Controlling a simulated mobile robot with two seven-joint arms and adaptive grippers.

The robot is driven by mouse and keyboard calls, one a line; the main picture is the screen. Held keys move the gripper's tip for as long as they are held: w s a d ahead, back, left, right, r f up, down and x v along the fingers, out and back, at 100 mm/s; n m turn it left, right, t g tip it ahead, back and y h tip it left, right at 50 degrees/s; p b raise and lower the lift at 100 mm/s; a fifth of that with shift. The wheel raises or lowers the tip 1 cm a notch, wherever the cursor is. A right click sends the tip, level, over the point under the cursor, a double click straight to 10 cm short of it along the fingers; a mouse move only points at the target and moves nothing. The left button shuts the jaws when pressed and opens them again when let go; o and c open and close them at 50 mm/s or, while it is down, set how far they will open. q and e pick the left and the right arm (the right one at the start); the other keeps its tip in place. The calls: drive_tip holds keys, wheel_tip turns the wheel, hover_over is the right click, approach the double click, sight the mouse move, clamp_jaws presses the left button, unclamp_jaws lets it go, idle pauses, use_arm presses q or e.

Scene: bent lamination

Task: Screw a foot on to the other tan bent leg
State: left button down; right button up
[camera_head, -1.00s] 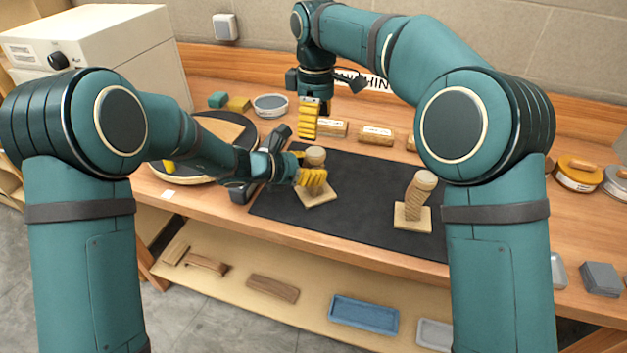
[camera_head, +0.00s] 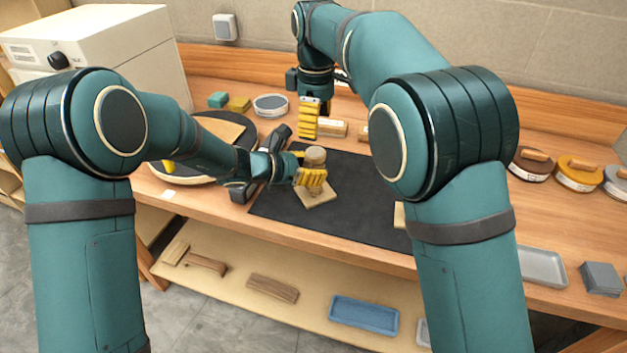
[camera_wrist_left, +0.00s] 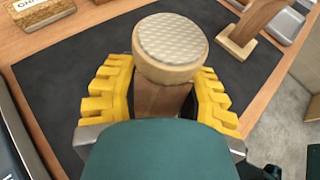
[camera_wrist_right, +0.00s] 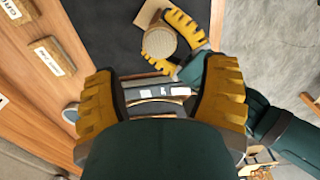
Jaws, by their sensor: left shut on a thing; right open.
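A tan bent leg (camera_wrist_left: 160,100) stands on a square base plate (camera_head: 320,196) on the black mat. A round foot with a textured top (camera_wrist_left: 172,45) sits on its upper end; I cannot tell how tightly. The foot also shows in the right wrist view (camera_wrist_right: 160,43). My left gripper (camera_head: 312,176) is shut on the leg just below the foot. My right gripper (camera_head: 309,118) is open and empty, fingers down, behind and above that leg. A second bent leg (camera_wrist_left: 254,20) stands farther along the mat; my right arm hides most of it in the head view.
The black mat (camera_head: 345,217) is clear between the legs. Labelled wooden blocks (camera_wrist_right: 52,56) lie behind it. A turntable-like round disc (camera_head: 215,130) and a white machine (camera_head: 110,50) are at left. Round tins (camera_head: 578,172) and a grey tray (camera_head: 541,266) are at right.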

sight(315, 152)
idle(0.3)
drive_tip(key=shift+f, duration=4)
drive_tip(key=shift+c, duration=0.2)
